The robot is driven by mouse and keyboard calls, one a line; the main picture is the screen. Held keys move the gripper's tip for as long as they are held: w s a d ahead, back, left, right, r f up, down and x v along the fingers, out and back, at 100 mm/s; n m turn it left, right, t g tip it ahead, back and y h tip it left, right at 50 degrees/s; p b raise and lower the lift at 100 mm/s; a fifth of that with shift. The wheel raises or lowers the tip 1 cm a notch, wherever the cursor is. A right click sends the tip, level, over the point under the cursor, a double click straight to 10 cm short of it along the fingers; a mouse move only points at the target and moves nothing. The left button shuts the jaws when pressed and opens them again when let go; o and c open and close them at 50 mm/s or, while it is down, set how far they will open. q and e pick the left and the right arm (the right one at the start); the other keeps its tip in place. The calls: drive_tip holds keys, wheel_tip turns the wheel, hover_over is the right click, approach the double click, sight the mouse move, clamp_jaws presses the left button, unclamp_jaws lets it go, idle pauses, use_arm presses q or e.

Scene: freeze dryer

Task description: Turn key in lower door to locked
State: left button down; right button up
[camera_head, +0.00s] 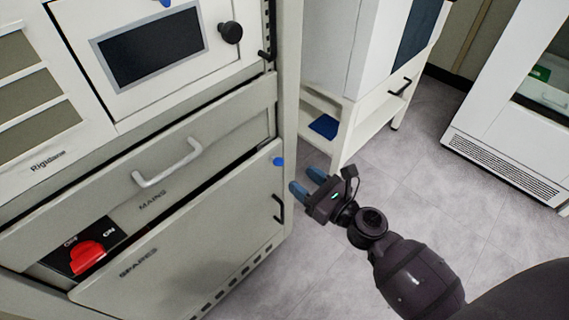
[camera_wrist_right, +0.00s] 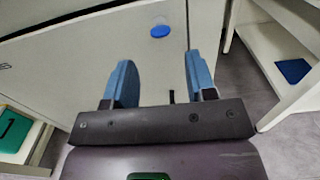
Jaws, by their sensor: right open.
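The lower door (camera_head: 190,235), marked SPARES, is a pale panel at the bottom of the cabinet. A small round blue key (camera_head: 278,161) sits at its upper right corner; which way it is turned cannot be told. In the right wrist view the blue key (camera_wrist_right: 160,31) shows ahead of and between the fingertips, apart from them. My right gripper (camera_head: 303,179) is open and empty, its blue fingers just right of the key and pointing toward the cabinet. The fingers also show in the right wrist view (camera_wrist_right: 158,65). My left gripper is not in view.
A black handle (camera_head: 279,208) is on the lower door's right edge. Above are a drawer handle (camera_head: 167,163) and a red MAINS switch (camera_head: 87,257). A white stand (camera_head: 342,140) with a blue item on its shelf is behind. Grey floor is clear to the right.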

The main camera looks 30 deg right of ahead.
sight(282, 164)
drive_tip(key=x, duration=0.7)
drive_tip(key=shift+f, duration=0.1)
drive_tip(key=c, duration=0.9)
